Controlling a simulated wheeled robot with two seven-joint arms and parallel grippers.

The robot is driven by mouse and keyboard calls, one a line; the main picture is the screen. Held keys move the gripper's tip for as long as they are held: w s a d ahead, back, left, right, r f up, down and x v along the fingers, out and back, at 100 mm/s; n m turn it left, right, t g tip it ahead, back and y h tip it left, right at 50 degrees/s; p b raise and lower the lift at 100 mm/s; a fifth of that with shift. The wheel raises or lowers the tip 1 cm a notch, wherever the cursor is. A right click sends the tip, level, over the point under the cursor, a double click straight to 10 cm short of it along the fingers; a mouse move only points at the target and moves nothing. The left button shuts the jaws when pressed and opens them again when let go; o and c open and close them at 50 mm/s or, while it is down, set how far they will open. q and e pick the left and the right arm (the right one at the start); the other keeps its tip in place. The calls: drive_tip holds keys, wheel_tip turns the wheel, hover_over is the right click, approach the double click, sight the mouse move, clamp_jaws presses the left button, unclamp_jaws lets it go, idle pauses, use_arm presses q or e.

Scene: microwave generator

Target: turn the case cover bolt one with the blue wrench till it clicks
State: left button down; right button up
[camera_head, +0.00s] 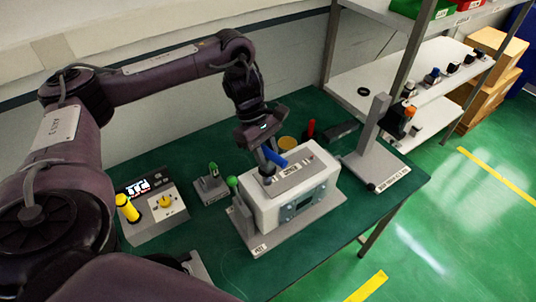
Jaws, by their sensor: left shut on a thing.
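My left gripper (265,146) points down over the grey-white case (262,210) and is shut on the blue wrench (275,158). The wrench sits at the left part of the case's top cover (300,176). Its lower end is close to the cover; I cannot tell whether it is seated on a bolt. The case cover bolt under it is hidden by the gripper and wrench. My right gripper is not in view.
A grey upright stand (370,145) is at the right table edge. Shelves with small parts (432,76) rise behind. Green table (330,250) shows bare at the front right.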

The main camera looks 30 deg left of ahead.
use_arm(q)
drive_tip(key=n+t+b, duration=0.1)
drive_tip(key=n, duration=0.1)
drive_tip(key=shift+f+n, duration=0.15)
drive_tip(key=shift+n, duration=0.15)
drive_tip(key=shift+r+n+t, duration=0.2)
drive_tip(key=shift+n+t, duration=0.3)
drive_tip(key=shift+n, duration=0.5)
drive_tip(key=shift+f+n+t+b, duration=0.15)
drive_tip(key=shift+n+t+b, duration=0.15)
drive_tip(key=shift+n+b, duration=0.35)
drive_tip(key=n+t+y, duration=0.1)
drive_tip(key=n, duration=0.2)
drive_tip(key=shift+w, duration=0.1)
drive_tip(key=shift+n, duration=0.55)
drive_tip(key=n+t+y, duration=0.1)
drive_tip(key=n, duration=0.2)
drive_tip(key=shift+n, duration=0.4)
